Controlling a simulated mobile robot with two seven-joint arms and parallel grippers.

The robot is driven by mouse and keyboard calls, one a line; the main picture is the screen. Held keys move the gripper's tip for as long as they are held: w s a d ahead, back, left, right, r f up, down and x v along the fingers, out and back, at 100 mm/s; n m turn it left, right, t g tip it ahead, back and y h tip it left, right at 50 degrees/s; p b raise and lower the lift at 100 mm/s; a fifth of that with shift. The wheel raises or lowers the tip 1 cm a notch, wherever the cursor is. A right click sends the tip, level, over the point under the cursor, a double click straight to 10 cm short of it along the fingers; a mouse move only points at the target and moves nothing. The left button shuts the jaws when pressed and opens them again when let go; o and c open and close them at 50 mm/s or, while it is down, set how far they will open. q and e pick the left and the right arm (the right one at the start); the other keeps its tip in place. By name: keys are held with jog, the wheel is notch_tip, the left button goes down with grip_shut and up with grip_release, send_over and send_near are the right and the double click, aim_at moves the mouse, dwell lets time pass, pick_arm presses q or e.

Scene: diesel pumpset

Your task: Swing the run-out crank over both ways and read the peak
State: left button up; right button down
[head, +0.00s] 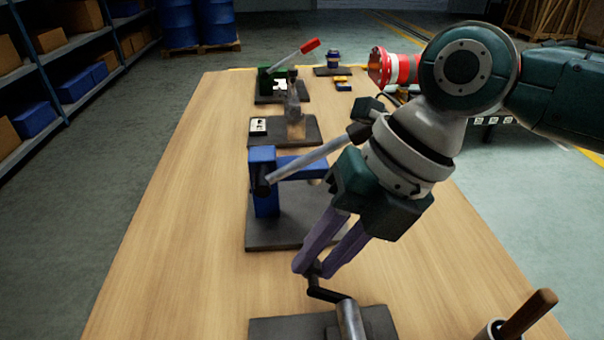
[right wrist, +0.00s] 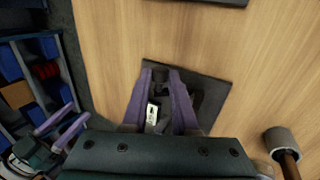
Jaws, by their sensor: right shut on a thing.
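The run-out crank (head: 327,294) is a black cranked arm on a grey cylinder, fixed to a dark base plate (head: 280,329) at the table's near edge. My right gripper (head: 312,270) comes down from the upper right, its two purple fingers shut on the crank's handle. My left gripper (right wrist: 62,128) shows at the lower left of that view, fingers apart and empty.
A blue stand with a grey lever (head: 264,196) stands behind the crank. A cup with a wooden-handled tool (head: 527,315) is at the near right. Farther back are a plate with a white gauge (head: 258,125) and a red-handled green device (head: 277,82). The table's left side is clear.

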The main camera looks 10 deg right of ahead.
jog(key=c, duration=0.7)
grip_release()
jog(key=v, duration=1)
